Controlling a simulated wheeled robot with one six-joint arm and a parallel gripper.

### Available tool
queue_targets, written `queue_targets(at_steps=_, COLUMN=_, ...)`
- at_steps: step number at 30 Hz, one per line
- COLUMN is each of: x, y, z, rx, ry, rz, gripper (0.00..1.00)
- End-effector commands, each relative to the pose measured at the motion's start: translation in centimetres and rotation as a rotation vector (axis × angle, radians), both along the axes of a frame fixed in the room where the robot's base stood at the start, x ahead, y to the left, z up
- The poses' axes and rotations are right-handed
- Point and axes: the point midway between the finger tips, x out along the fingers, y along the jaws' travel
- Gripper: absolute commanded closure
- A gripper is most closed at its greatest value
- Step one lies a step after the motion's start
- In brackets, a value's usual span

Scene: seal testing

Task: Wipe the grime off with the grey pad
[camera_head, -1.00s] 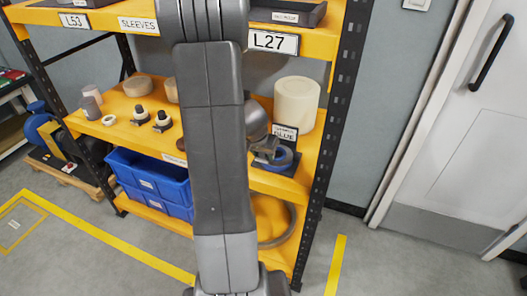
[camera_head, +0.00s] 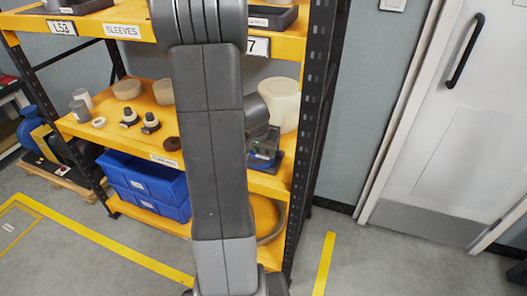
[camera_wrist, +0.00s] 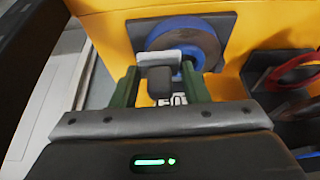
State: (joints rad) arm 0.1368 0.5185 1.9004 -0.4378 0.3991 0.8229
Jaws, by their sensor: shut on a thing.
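My gripper (camera_wrist: 160,92) points at the shelf, its two green fingers shut on a small grey block, the grey pad (camera_wrist: 158,78). Just beyond the pad is a round blue-rimmed piece (camera_wrist: 160,35) with a brownish-grey face, on a dark plate (camera_wrist: 226,30). I cannot tell whether the pad touches it. No patch of grime stands out clearly; the brownish face may be dirty.
The yellow shelf (camera_head: 95,128) holds several cups and rings at left, and a cream cylinder (camera_head: 281,103) behind my gripper. The dark rack post (camera_head: 318,110) stands close at right. The wrist view shows a dark tray (camera_wrist: 292,75) with a red-handled tool (camera_wrist: 285,72) at right.

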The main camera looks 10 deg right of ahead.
Motion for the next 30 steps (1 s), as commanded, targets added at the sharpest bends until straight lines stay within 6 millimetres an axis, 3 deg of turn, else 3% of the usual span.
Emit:
queue_targets(at_steps=13, x=0.2, y=-0.1, z=4.3, rx=0.000, ry=-0.001, rz=0.002, gripper=0.80)
queue_targets(at_steps=30, x=0.2, y=-0.1, z=4.5, rx=0.000, ry=0.000, rz=0.002, gripper=0.80)
